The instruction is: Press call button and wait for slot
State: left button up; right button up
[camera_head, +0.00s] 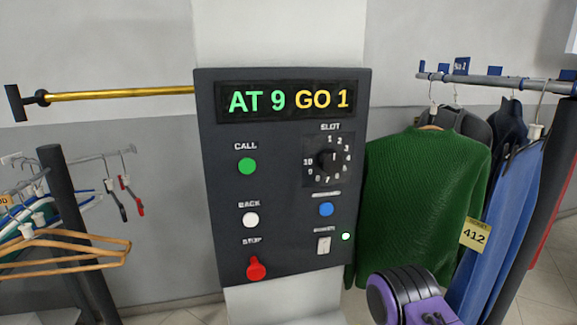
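The dark control panel (285,220) stands upright in the middle of the head view. Its display (290,101) reads "AT 9" in green and "GO 1" in yellow. The round green CALL button (247,166) is at the panel's left, with nothing covering it. The numbered SLOT dial (327,161) is at the right; its pointer is too small to read surely. A purple and black part of my arm shows at the bottom right, apart from the panel. I see no fingertips of either gripper.
Below CALL are a white BACK button (251,220) and a red STOP button (256,268). A green sweater (420,190) hangs close beside the panel.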

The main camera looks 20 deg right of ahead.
jog(key=shift+a, duration=0.1)
jog(key=shift+c, duration=0.9)
grip_shut()
dwell(0.7)
